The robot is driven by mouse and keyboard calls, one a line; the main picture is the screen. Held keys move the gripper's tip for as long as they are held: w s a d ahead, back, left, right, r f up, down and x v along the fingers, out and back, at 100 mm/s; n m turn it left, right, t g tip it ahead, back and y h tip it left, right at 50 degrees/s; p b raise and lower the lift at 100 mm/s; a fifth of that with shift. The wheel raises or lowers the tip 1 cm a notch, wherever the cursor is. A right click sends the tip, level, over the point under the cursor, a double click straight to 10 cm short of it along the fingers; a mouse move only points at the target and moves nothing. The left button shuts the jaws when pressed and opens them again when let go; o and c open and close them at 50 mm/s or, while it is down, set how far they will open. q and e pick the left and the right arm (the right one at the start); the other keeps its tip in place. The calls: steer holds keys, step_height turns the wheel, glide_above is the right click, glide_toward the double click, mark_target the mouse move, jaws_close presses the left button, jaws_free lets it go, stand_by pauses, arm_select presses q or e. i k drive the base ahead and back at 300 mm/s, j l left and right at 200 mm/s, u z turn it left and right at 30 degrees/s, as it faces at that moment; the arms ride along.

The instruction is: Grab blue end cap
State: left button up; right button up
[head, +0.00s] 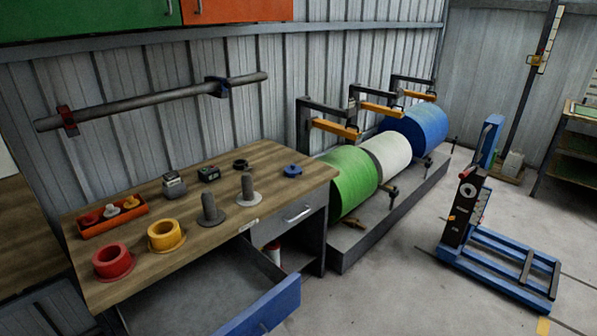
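A small blue end cap (292,171) lies on the wooden workbench (284,153), near its right end. It stands apart from the other items, with bare wood around it. A larger red flanged ring (113,261) and a yellow flanged ring (166,235) sit at the bench's front left. Neither of my grippers shows in the head view.
Two grey flanged posts (247,190) stand left of the blue cap, with a black ring (240,164) behind them. An orange tray (112,217) holds small parts. An open blue-fronted drawer (262,308) juts out below the bench. Clear floor lies right, before a blue lift (500,262).

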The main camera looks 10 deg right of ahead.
mark_target(291, 170)
steer(key=i+l+z, duration=0.1)
steer(key=z, duration=1.15)
steer(key=i+z, duration=0.1)
steer(key=i, duration=1.45)
steer(key=i+l+u, duration=0.1)
steer(key=i+u, duration=0.35)
steer(key=i+l+u, duration=0.25)
steer(key=i+u, duration=0.2)
steer(key=i, duration=0.1)
